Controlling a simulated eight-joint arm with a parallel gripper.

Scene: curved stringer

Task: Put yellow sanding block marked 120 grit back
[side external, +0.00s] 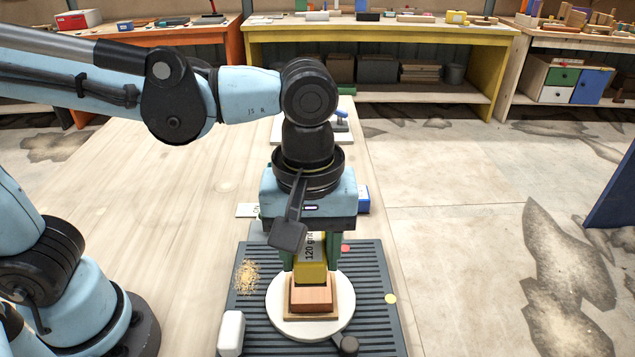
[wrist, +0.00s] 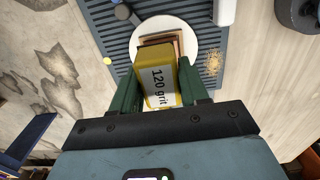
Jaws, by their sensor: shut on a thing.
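The yellow sanding block (side external: 311,272) has a pale label reading "120 grit". My gripper (side external: 310,255) points down and is shut on it. In the wrist view the block (wrist: 160,87) sits between the two green fingers of my gripper (wrist: 158,90), its label facing the camera. Just in front of the block in the side view is a reddish-brown wooden piece (side external: 311,295) on a tan base, on a round white disc (side external: 345,312). I cannot tell whether the yellow block touches the wooden piece. No marked place for the block is clearly identifiable.
The disc rests on a dark ribbed mat (side external: 375,270) on the wooden table (side external: 150,190). On the mat are sawdust (side external: 247,277), a white block (side external: 231,333) and a dark knob (side external: 347,345). A blue item (side external: 363,199) stands behind my gripper. The table's left part is clear.

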